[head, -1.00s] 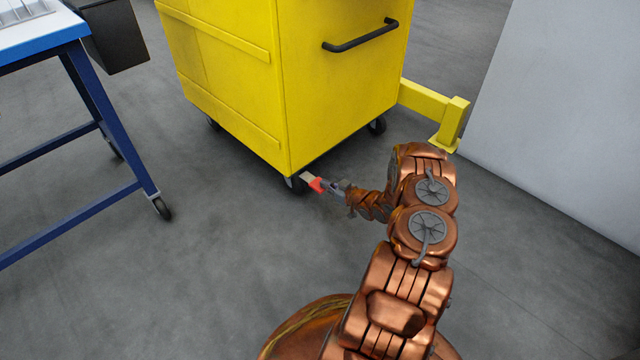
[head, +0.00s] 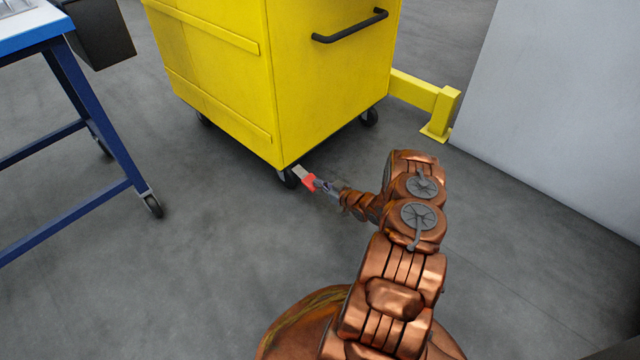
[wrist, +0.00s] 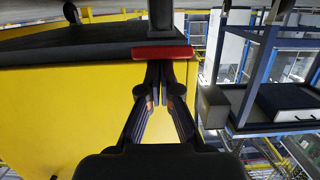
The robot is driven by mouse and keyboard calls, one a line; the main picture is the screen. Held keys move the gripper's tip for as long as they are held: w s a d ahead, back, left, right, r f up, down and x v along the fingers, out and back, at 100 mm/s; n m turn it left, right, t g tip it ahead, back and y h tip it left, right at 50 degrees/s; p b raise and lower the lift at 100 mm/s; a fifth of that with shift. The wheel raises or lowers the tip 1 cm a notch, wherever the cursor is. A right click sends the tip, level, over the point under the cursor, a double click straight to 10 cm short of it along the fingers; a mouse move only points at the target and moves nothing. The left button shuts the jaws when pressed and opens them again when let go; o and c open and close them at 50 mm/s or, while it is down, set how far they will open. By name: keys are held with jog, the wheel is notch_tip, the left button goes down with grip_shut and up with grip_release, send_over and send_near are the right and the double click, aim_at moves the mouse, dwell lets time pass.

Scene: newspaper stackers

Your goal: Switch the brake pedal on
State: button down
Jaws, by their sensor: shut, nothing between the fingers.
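The brake pedal (head: 308,181) is a small red tab on a grey arm at the near-corner caster wheel (head: 288,178) of the yellow cart (head: 330,90). My gripper (head: 318,184) is low over the floor, its tips right at the red pedal. In the wrist view the red pedal (wrist: 163,53) lies across the ends of the fingers. There my gripper (wrist: 163,66) has its fingertips together with nothing between them. The tips look touching or almost touching the pedal; I cannot tell which. The pedal's exact tilt is hard to make out.
A blue-legged table (head: 95,115) on casters stands at the left with a dark bin (head: 103,35). A yellow floor barrier (head: 425,98) and a pale wall panel (head: 560,110) are at the right. The grey floor between table and cart is clear.

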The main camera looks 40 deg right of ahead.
jog(key=shift+s+a+f, duration=0.1)
jog(key=shift+s+f, duration=0.05)
jog(key=shift+f, duration=0.45)
jog(key=r+p+v, duration=0.2)
jog(key=p+v, duration=0.2)
jog(key=v, duration=0.7)
jog(key=shift+r+p, duration=0.25)
jog(key=shift+p, duration=0.1)
